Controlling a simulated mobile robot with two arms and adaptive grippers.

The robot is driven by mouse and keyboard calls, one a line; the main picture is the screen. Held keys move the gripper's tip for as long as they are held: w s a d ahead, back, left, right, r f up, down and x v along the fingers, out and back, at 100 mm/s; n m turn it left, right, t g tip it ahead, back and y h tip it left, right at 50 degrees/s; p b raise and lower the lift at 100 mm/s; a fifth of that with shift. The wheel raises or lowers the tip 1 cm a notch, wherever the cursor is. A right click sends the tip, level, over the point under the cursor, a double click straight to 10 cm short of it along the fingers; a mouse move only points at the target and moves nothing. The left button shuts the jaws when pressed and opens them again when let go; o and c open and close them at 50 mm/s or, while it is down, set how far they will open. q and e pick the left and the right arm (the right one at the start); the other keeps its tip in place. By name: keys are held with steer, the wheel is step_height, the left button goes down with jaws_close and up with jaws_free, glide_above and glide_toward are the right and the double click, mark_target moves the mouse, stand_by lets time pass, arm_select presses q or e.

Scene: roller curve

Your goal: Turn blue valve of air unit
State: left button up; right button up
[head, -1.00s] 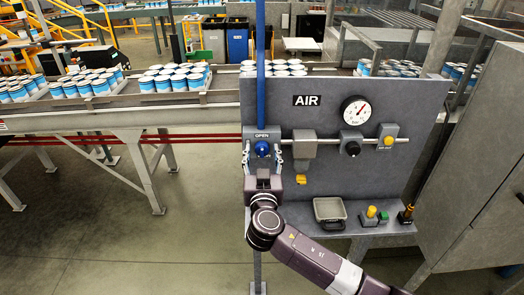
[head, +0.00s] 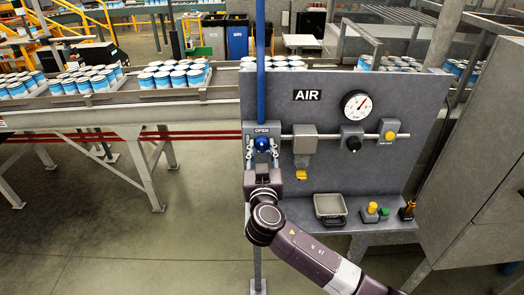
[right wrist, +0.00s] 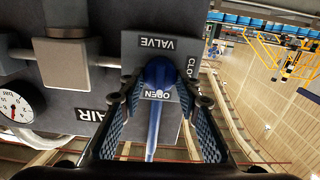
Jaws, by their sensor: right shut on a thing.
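The blue valve (head: 266,144) is a small rounded handle on a grey plate at the left end of the AIR panel, just below the OPEN label. In the right wrist view the valve (right wrist: 160,72) is between the fingertips, with VALVE, OPEN and CLOSED lettering around it. My right gripper (head: 263,153) reaches up from below and is shut on the valve, one finger on each side. The right wrist view also shows the gripper (right wrist: 162,86); the fingers partly hide the plate. My left gripper is not in view.
The AIR panel (head: 310,77) carries a pressure gauge (head: 357,105), a grey filter block (head: 304,140) close right of the valve, and a black knob (head: 352,139). A shelf below holds a grey tray (head: 329,208) and buttons. A blue pipe (head: 260,40) rises above the valve.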

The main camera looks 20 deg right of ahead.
steer(key=shift+a+f+n+b, duration=0.1)
steer(key=shift+f+n+b, duration=0.15)
steer(key=shift+n+b, duration=1.05)
steer(key=shift+r+n, duration=0.15)
steer(key=shift+n, duration=0.75)
steer(key=n, duration=0.2)
steer(key=shift+n, duration=0.3)
steer(key=n+p, duration=0.1)
steer(key=n, duration=0.2)
steer(key=shift+a+n, duration=0.1)
steer(key=shift+n, duration=0.2)
steer(key=n+p, duration=0.1)
steer(key=n, duration=0.2)
arm_select(q)
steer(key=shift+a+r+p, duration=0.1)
steer(key=shift+p, duration=0.6)
arm_select(e)
steer(key=shift+n, duration=1.7)
steer(key=shift+f, duration=0.2)
